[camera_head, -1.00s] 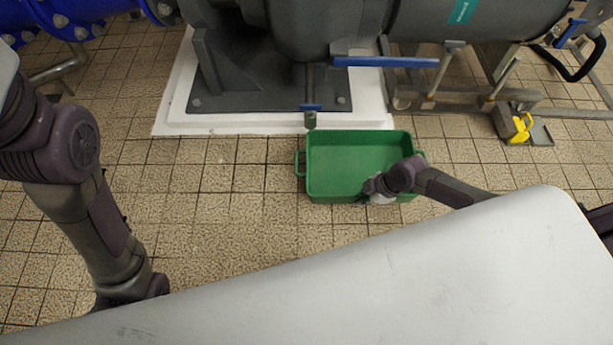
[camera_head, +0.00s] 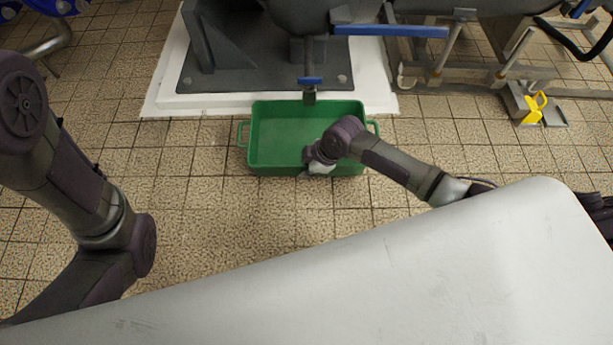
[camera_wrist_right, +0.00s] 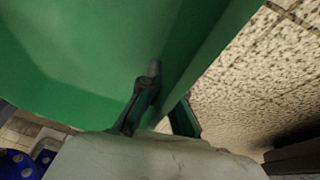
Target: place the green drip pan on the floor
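The green drip pan (camera_head: 280,138) is an empty rectangular tub with a handle at each end. It is level in front of the pump base, below the drain valve (camera_head: 309,92). I cannot tell if it touches the floor (camera_head: 200,215). My right gripper (camera_head: 316,166) is at the pan's near rim. In the right wrist view, the fingers of this gripper (camera_wrist_right: 165,100) straddle the wall of the pan (camera_wrist_right: 70,60), one inside and one outside, and look closed on it. My left arm is at the left; its gripper is out of view.
A white plinth (camera_head: 165,103) carries the grey pump base behind the pan. A blue lever (camera_head: 390,31) sticks out above. A yellow item (camera_head: 532,108) lies at the right by the pipe supports. Tiled floor is open left of the pan and in front of it.

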